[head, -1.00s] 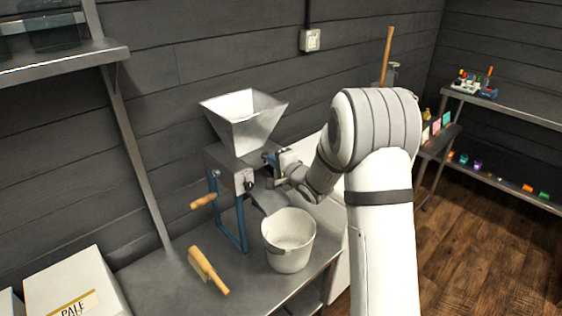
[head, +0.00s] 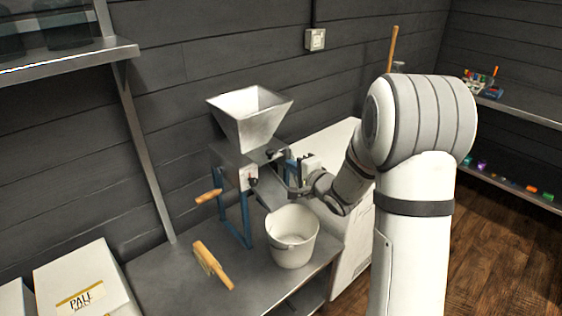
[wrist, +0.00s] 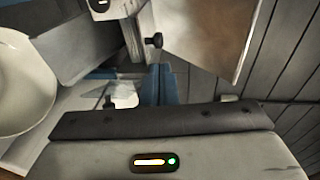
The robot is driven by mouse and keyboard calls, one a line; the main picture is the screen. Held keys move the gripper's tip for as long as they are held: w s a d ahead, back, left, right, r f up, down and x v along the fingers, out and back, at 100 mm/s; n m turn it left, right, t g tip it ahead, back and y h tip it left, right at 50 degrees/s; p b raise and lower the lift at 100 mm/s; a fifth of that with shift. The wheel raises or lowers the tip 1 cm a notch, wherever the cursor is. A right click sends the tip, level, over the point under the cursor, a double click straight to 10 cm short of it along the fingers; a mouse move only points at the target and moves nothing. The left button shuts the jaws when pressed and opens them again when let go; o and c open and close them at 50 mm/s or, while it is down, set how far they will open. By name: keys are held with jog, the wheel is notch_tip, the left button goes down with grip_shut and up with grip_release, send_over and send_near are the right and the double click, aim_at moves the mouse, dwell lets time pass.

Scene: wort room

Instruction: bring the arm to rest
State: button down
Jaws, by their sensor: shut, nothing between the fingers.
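My arm reaches in from the right in the head view. My gripper (head: 287,165) is at the right side of the grain mill (head: 247,118), close to its body; whether it touches cannot be told. In the wrist view my gripper (wrist: 158,75) shows as narrow blue fingers side by side, shut with nothing between them. The mill's metal hopper and a black knob (wrist: 153,41) are just beyond the fingers there.
A white bucket (head: 291,238) stands below the mill on the metal bench (head: 165,275), with a wooden-handled brush (head: 211,264) to its left. A carton (head: 84,285) is at the bench's left. A white cabinet (head: 350,240) stands right of the bench.

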jog(key=s+d+r+n+g+h, duration=0.2)
jog(key=s+d+n+h, duration=0.15)
jog(key=s, duration=0.35)
jog(key=s+d+r+n+g+h, duration=0.1)
jog(key=s+d+n+g+h, duration=0.15)
jog(key=s+d+h, duration=0.4)
jog(key=s+a+n+g+y, duration=0.1)
jog(key=s+a+n+g, duration=0.1)
jog(key=s, duration=0.8)
jog(key=s+a+n+g+y, duration=0.1)
jog(key=s+a+n+g, duration=0.2)
jog(key=s, duration=0.8)
jog(key=shift+s+n+g+y, duration=0.2)
jog(key=shift+n+g+y, duration=0.2)
jog(key=shift+n+g, duration=0.55)
